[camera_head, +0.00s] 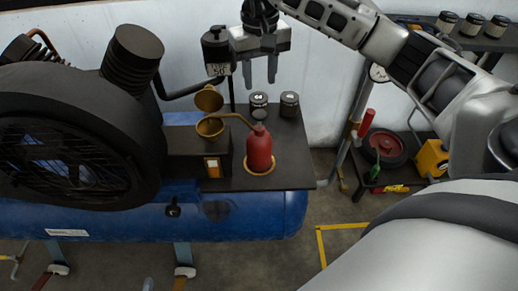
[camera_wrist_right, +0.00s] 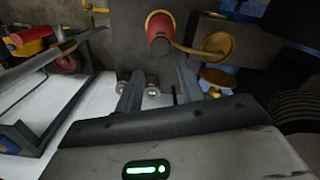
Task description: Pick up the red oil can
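The red oil can (camera_head: 259,150) stands upright on a round yellow-orange base at the front right of the dark platform, its thin brass spout reaching left. In the right wrist view the red oil can (camera_wrist_right: 160,27) is at the top, beyond the fingertips. My right gripper (camera_head: 260,83) is above and behind the can, fingers pointing down and apart, with nothing between them. In the right wrist view its two fingers (camera_wrist_right: 158,80) are spread. My left gripper is not in view.
The dark platform (camera_head: 290,150) sits on a blue tank (camera_head: 150,225). Two small dark jars (camera_head: 289,104) stand behind the can. Brass cups (camera_head: 209,98) and a black box (camera_head: 196,150) are to its left. A large black compressor wheel (camera_head: 75,140) fills the left. A shelf with a red reel (camera_head: 385,147) is right.

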